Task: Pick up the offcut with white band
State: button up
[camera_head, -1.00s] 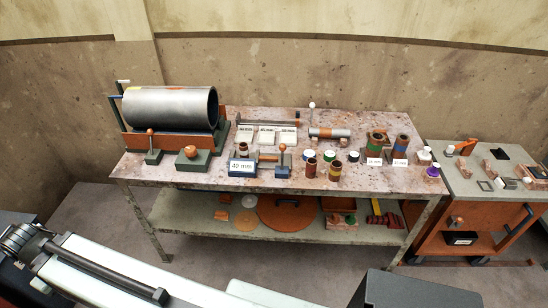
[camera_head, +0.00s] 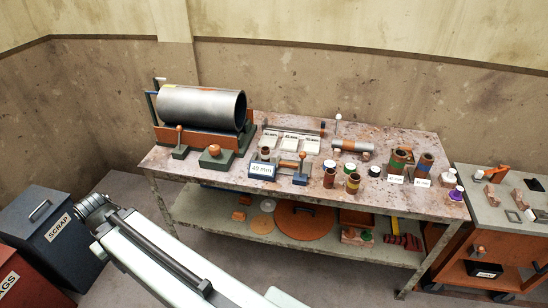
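Several short pipe offcuts stand on the workbench (camera_head: 175,160). One has a yellow band (camera_head: 353,183), and a brown one (camera_head: 329,178) stands beside it. Taller pieces with a green band (camera_head: 397,160) and a blue band (camera_head: 424,165) stand to the right. Small white-topped pieces (camera_head: 330,165) stand near the middle; I cannot tell whether any is the offcut with white band. My arm crosses the lower left, well apart from the bench items. I cannot make out my gripper's fingers.
A large grey pipe (camera_head: 200,107) lies in a cradle at the bench's left. A scrap bin (camera_head: 42,232) is at left. A side cart (camera_head: 500,215) stands at right. Floor shows in front.

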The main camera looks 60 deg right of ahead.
aim_at(265, 150)
jog(key=z, duration=0.1)
jog(key=i, duration=1)
jog(key=u, duration=0.05)
